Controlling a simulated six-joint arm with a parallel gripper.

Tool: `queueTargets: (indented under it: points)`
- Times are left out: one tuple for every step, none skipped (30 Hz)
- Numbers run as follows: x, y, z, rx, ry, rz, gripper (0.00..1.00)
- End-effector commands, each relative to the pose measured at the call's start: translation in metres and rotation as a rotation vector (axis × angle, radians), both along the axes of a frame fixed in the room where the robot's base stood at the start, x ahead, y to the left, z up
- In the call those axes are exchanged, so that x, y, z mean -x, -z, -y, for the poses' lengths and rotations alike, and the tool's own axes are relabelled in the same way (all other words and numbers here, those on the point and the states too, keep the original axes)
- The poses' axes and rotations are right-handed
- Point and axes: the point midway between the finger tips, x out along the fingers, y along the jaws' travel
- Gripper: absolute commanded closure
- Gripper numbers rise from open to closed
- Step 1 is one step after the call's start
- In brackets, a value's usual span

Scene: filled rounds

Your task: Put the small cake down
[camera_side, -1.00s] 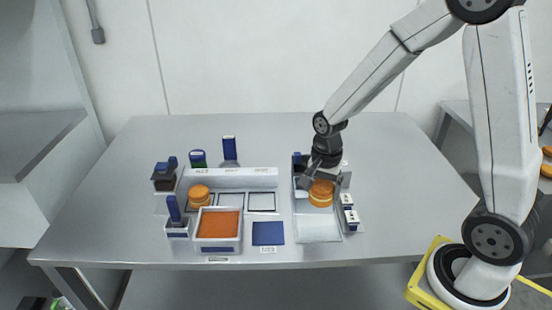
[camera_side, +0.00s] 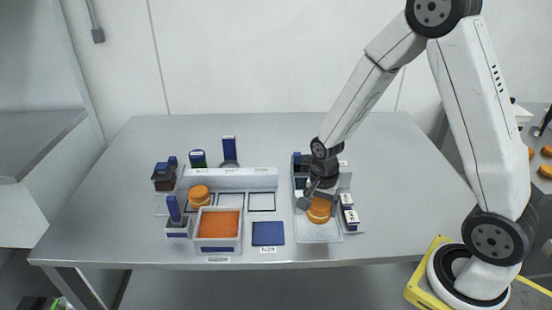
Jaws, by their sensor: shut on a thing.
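The small cake (camera_side: 319,211) is a round orange-brown stack at the right of the table, over the pale plate area of the right-hand station (camera_side: 318,236). My gripper (camera_side: 318,200) is shut on it from above and behind. The fingers hide the cake's upper part. I cannot tell whether the cake's underside touches the surface. A second, similar cake (camera_side: 199,196) stands at the left, behind the tray of orange filling (camera_side: 219,224).
A blue square pad (camera_side: 268,233) lies right of the filling tray. Marked squares (camera_side: 262,202) behind it look empty. Small white blocks (camera_side: 350,218) stand close right of my gripper. Dark and blue containers (camera_side: 164,177) stand at the back left. The table's front is clear.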

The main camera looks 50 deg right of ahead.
Motion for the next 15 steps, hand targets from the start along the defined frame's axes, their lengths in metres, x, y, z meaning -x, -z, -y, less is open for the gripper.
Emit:
queueTargets:
  points:
    - [0.0, 0.001, 0.0, 0.0, 0.0, -0.001, 0.36]
    - [0.0, 0.002, 0.0, -0.001, 0.0, -0.001, 0.36]
    - [0.0, 0.005, 0.0, 0.0, 0.0, -0.002, 0.36]
    - [0.0, 0.007, 0.0, 0.0, 0.0, -0.003, 0.36]
    - [0.0, 0.009, 0.0, 0.0, 0.0, -0.002, 0.36]
    - [0.0, 0.012, 0.0, 0.0, 0.0, -0.002, 0.36]
    - [0.001, 0.015, 0.0, 0.0, 0.0, -0.003, 0.36]
    - [0.001, 0.018, 0.0, -0.001, 0.0, -0.004, 0.36]
    - [0.0, 0.022, 0.0, 0.0, 0.0, -0.002, 0.36]
    - [0.0, 0.025, 0.0, 0.0, 0.0, -0.002, 0.36]
    - [0.0, 0.028, 0.0, 0.0, 0.0, -0.003, 0.36]
    - [0.0, 0.031, 0.0, 0.0, 0.0, -0.002, 0.36]
    - [0.0, 0.034, 0.0, 0.0, 0.0, -0.002, 0.36]
    - [0.0, 0.036, 0.0, 0.0, 0.0, -0.002, 0.36]
    - [0.0, 0.038, 0.0, -0.001, 0.0, -0.001, 0.36]
